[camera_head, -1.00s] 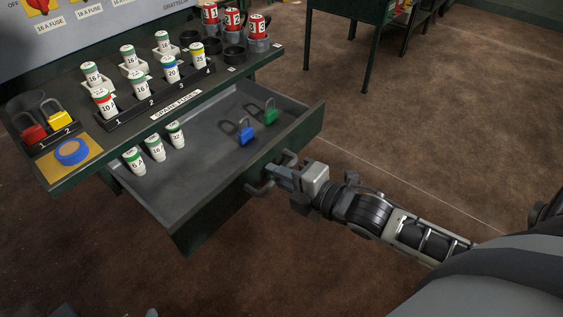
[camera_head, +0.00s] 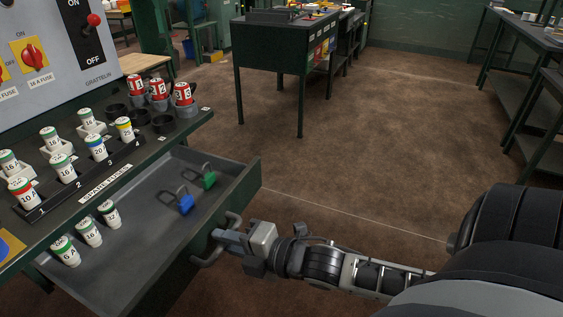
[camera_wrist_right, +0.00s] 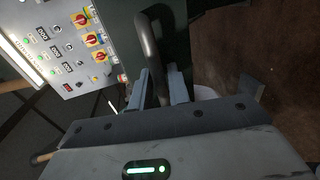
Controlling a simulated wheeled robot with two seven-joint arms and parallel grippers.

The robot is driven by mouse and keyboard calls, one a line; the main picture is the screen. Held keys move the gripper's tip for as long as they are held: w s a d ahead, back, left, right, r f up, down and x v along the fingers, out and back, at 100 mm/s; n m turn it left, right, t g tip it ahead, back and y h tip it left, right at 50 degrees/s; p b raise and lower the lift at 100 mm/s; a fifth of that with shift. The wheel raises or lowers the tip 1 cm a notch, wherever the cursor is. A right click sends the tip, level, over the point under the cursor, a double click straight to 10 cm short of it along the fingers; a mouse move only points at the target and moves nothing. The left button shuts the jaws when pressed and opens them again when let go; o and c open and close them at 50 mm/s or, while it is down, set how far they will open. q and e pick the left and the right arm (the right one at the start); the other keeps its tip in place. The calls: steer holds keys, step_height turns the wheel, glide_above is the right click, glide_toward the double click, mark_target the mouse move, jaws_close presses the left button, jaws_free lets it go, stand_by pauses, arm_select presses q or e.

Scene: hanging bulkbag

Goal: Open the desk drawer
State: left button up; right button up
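The desk drawer (camera_head: 140,219) is pulled well out from under the desk top (camera_head: 190,131). Its grey inside shows a blue padlock, a green padlock and white fuses. The bent bar handle (camera_head: 208,258) is on the drawer's dark green front; it also shows in the right wrist view (camera_wrist_right: 150,42). My right gripper (camera_head: 222,238) is at the handle. In the right wrist view the handle bar runs between its two fingers (camera_wrist_right: 159,88), which look closed about it. My left gripper is not in view.
On the desk top stand fuses in a rack and red cylinders (camera_head: 158,90) in dark cups. A panel with switches (camera_head: 35,55) rises behind. A green table (camera_head: 285,45) stands farther back, another at the right. The brown floor between is clear.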

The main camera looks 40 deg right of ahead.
steer(key=p+v, duration=0.1)
steer(key=v, duration=1.4)
steer(key=shift+s, duration=0.15)
steer(key=shift+r, duration=0.1)
step_height(320, 180, down, 7)
steer(key=w+m+g+h, duration=0.2)
steer(key=m+g+h, duration=0.4)
steer(key=m, duration=0.7)
steer(key=s+a+f+m+g, duration=0.1)
steer(key=s+a+m+g, duration=0.45)
steer(key=m, duration=0.25)
steer(key=w+a+f+t+y, duration=0.3)
steer(key=w+a+t, duration=0.4)
steer(key=shift+n+t+p, duration=0.3)
steer(key=shift+t+p, duration=0.05)
steer(key=shift+p, duration=0.1)
